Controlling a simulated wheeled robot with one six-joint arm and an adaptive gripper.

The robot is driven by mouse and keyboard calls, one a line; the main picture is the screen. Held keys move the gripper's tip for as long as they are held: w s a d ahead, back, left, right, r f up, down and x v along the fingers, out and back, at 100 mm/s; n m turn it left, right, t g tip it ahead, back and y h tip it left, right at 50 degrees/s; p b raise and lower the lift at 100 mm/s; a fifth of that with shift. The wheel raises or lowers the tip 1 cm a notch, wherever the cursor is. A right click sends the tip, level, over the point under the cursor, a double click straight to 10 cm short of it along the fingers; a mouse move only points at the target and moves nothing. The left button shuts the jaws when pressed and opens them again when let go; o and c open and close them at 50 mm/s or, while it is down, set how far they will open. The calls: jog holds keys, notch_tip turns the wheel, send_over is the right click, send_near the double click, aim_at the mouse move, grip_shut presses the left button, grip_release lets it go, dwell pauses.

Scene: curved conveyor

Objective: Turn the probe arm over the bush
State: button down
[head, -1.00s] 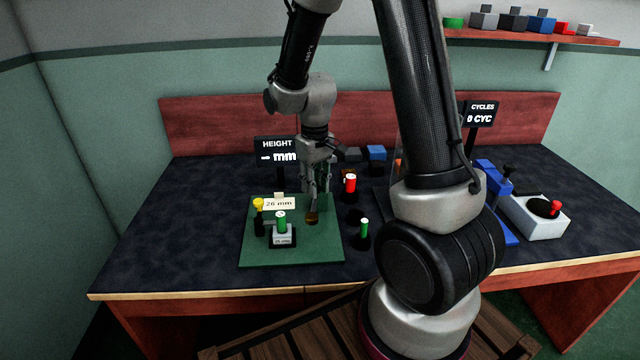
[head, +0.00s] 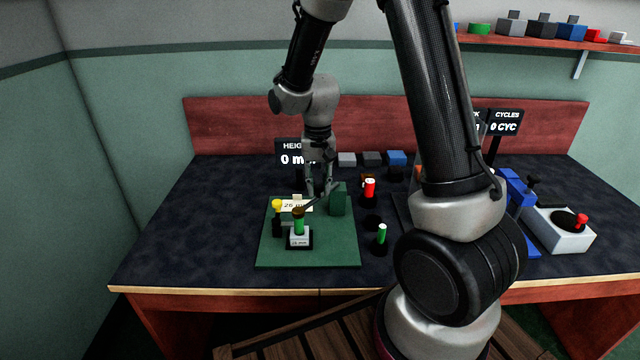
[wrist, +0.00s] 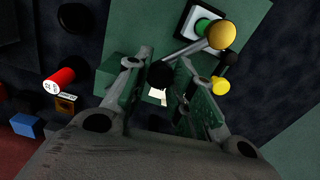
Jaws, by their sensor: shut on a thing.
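The probe arm (head: 314,204) is a thin rod running from a green upright block (head: 339,200) to a round brass-coloured tip (head: 298,211). The tip is above the green bush (head: 299,224), which stands upright on a small white block. In the wrist view the yellow-looking tip (wrist: 221,35) overlaps the bush (wrist: 203,25); I cannot tell whether they touch. My gripper (head: 320,192) points down over the green plate (head: 335,252), shut on the probe arm near its block. The wrist view shows a dark round knob (wrist: 160,75) between the fingers.
A yellow-topped post (head: 277,206) stands just left of the bush, beside a 26 mm label. A red cylinder (head: 369,188) and a green pin (head: 381,233) stand right of the plate. The height display (head: 291,157), partly hidden by my arm, shows 0.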

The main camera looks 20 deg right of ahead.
aim_at(319, 187)
jog(key=c, duration=1.2)
grip_release()
jog(key=shift+o, duration=0.2)
notch_tip(319, 187, up, 12)
jog(key=s+d+r+n+t, duration=0.1)
jog(key=s+d+r, duration=0.1)
jog(key=s, duration=0.6)
jog(key=s+d+r+n+t, duration=0.1)
jog(key=s+d+r+t, duration=0.1)
jog(key=s, duration=0.5)
jog(key=s+d+r+n+t, duration=0.1)
jog(key=s+d+r, duration=0.2)
jog(key=s+r, duration=0.2)
jog(key=s, duration=0.3)
jog(key=shift+s+d+r+n, duration=0.3)
jog(key=shift+s+d+r, duration=0.05)
